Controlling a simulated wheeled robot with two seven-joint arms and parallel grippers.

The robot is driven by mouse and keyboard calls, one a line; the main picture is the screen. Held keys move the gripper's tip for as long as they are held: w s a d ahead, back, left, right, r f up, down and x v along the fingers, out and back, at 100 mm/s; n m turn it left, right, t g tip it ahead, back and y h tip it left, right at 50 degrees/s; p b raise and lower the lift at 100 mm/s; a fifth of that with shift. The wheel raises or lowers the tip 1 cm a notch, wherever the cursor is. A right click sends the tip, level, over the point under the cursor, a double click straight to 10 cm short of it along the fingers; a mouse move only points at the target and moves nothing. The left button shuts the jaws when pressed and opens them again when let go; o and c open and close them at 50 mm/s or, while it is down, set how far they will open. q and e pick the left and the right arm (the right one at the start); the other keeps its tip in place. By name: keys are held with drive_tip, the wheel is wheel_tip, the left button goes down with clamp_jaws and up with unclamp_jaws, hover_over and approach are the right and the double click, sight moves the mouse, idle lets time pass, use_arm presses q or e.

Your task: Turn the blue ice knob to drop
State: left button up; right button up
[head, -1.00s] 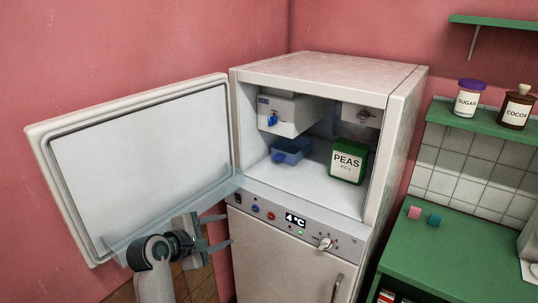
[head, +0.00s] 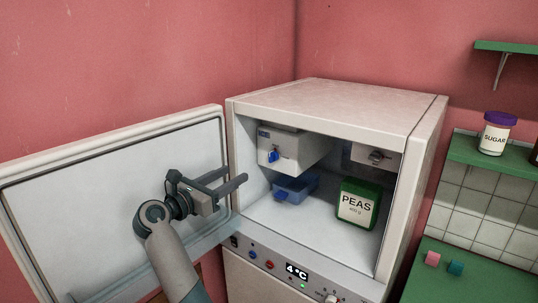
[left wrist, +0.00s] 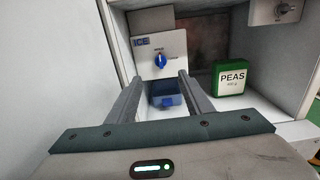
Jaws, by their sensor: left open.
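The blue ice knob (head: 273,157) is on the front of the white ice maker box (head: 300,153) at the upper left inside the open freezer compartment. In the left wrist view the knob (left wrist: 162,59) shows beside small printed labels, below the ICE sign (left wrist: 142,42). A blue tray (head: 295,188) sits on the floor below the box. My left gripper (head: 239,180) is open and empty in front of the compartment's left side, apart from the knob. In the left wrist view its fingers (left wrist: 158,88) frame the tray, below the knob. My right gripper is not in view.
The open freezer door (head: 110,200) stands to the left, behind my left arm. A green PEAS box (head: 357,204) stands right of the tray. Another knob (head: 376,157) is at the upper right inside. A control panel (head: 262,260) runs below the opening.

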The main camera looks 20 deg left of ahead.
use_arm(q)
drive_tip(key=p, duration=0.6)
approach(270, 154)
drive_tip(key=x, duration=0.9)
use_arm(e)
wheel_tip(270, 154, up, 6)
use_arm(q)
drive_tip(key=shift+a, duration=0.1)
drive_tip(key=shift+c, duration=0.6)
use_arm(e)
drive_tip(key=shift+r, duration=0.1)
use_arm(q)
drive_tip(key=c, duration=0.9)
drive_tip(key=shift+f, duration=0.1)
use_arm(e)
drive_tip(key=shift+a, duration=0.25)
